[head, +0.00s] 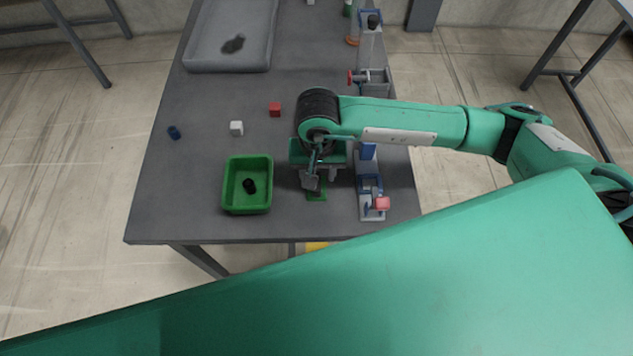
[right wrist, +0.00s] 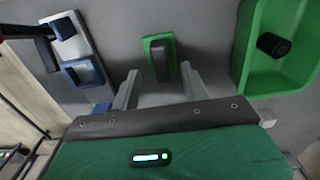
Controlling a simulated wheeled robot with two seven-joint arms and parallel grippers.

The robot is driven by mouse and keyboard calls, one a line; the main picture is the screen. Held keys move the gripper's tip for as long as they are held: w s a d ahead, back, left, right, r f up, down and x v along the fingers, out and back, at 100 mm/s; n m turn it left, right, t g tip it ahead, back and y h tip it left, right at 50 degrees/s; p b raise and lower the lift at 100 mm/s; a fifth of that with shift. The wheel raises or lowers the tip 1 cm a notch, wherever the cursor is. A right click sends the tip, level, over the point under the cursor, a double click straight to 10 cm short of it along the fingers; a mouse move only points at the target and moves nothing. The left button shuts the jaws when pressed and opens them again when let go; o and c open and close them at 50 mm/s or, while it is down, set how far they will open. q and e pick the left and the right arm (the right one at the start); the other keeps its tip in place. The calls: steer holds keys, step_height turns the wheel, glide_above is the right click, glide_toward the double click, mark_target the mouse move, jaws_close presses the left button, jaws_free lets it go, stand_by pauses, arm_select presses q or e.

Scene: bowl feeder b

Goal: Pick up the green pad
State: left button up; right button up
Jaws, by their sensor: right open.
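The green pad (head: 317,197) lies on the grey table below my right gripper (head: 320,179), mostly hidden by it in the head view. In the right wrist view the green pad (right wrist: 148,58) shows as a green border around a dark grey block that seems to sit on it. My right gripper (right wrist: 159,70) is open, its two fingers spread to either side of the pad's near end. Nothing is seen held between them; whether the fingertips touch anything I cannot tell. My left gripper is not in view.
A green tray (head: 226,190) holding a black cylinder (head: 249,186) stands left of the gripper. A blue and grey fixture with a pink block (head: 381,203) stands close on the right. Red (head: 275,109), white (head: 237,128) and blue (head: 174,132) pieces lie farther back. The table's left side is mostly clear.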

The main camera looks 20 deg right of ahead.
step_height(320, 180, down, 4)
steer(key=shift+a+r+p, duration=0.1)
steer(key=shift+r+p, duration=0.1)
steer(key=shift+p, duration=0.3)
steer(key=shift+c, duration=0.6)
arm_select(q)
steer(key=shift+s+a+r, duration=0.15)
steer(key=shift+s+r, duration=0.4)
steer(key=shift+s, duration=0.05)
arm_select(e)
steer(key=c, duration=0.5)
